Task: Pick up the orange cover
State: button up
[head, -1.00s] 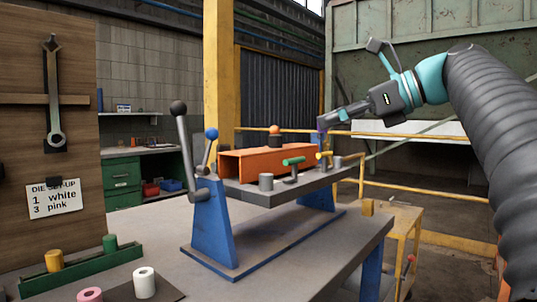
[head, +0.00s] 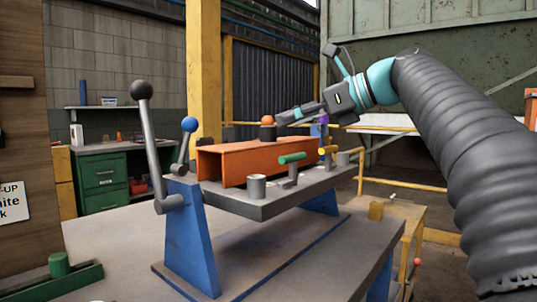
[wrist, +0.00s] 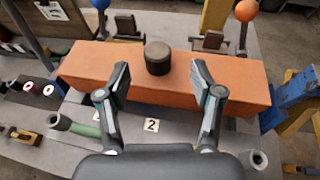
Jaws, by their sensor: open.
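The orange cover (head: 230,163) is a long channel-shaped piece lying on the grey plate of the blue-legged fixture. It has a dark round knob on top, under the orange ball in the head view. In the wrist view the cover (wrist: 90,68) runs across the picture, with the dark knob (wrist: 158,58) standing at its middle. My gripper (head: 285,118) is beside the knob, at the cover's right part in the head view. In the wrist view my gripper (wrist: 158,78) is open, its two fingers apart on either side of the knob's near side and not touching it.
A grey lever with a black ball (head: 141,90) and a blue-ball lever (head: 189,125) stand at the fixture's left. Green-handled (head: 292,158) and yellow-handled (head: 328,150) clamps stand along the plate's near edge. A green tray (head: 60,285) lies on the table at the left.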

aim_at(268, 127)
jog(key=shift+b+x, duration=0.55)
jog(key=shift+x, duration=2.45)
jog(key=shift+s, duration=0.15)
grip_shut()
